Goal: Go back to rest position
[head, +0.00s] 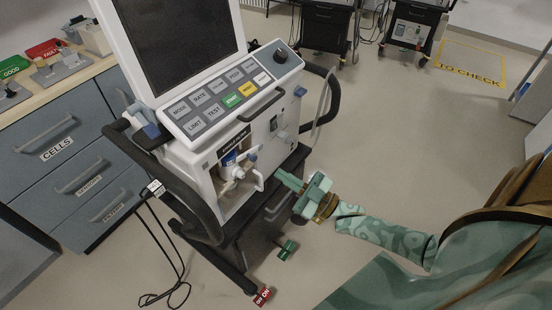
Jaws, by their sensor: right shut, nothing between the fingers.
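My right gripper (287,179) is shut and empty. It is held in front of the lower right front of the ventilator (205,160), close to the cart's drawer area; whether it touches cannot be told. My right arm comes in from the lower right, patterned green. The ventilator has a dark screen (180,40), a keypad panel (232,92) with a knob, and an open front bay holding a white and blue part (235,168). My left gripper is not in view.
A grey cabinet (60,150) with labelled drawers stands at the left, with green and red bins on top. A cable (170,255) hangs to the floor. Other carts (325,25) stand at the back. A yellow "TO CHECK" floor area (470,70) and open floor lie at the right.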

